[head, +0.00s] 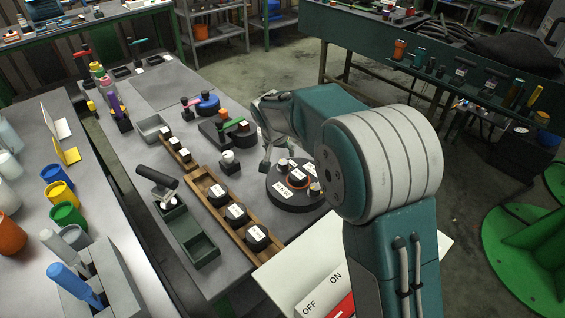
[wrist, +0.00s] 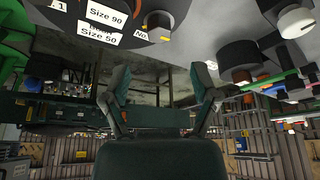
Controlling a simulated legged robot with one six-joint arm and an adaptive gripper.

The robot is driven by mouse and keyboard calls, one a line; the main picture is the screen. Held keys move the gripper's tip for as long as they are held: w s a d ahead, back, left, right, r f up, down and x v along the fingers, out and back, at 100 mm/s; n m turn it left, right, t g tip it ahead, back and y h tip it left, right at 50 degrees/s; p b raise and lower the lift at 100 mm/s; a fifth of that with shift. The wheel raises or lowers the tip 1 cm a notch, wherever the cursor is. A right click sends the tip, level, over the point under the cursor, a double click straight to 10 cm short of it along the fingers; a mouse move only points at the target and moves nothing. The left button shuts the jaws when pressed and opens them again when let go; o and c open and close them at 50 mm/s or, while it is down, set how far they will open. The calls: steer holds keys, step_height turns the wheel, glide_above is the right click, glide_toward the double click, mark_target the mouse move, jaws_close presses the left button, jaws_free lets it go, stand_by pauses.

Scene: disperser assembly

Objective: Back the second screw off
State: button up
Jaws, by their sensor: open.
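A round black disperser base (head: 292,201) with white labels and small black-topped parts stands on the grey table, partly hidden behind my arm. An orange ring shows on it. My gripper (head: 272,152) is open and empty, above the table just behind and left of this base. In the wrist view its two fingers (wrist: 160,88) are spread with nothing between them. Labels reading Size 90 and Size 50 (wrist: 100,32) show at the top of the wrist view, beyond the fingers, with part of a "No." label beside them. I cannot make out which part is the second screw.
A wooden rack (head: 226,222) holds labelled black pieces left of the base. A white-topped knob (head: 229,160) and a dark stand with coloured handles (head: 222,131) are close to my gripper.

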mark_target(283, 163)
steer(key=x, duration=0.8)
steer(key=shift+f, duration=0.15)
steer(key=shift+c, duration=0.3)
steer(key=shift+d, duration=0.1)
jaws_close()
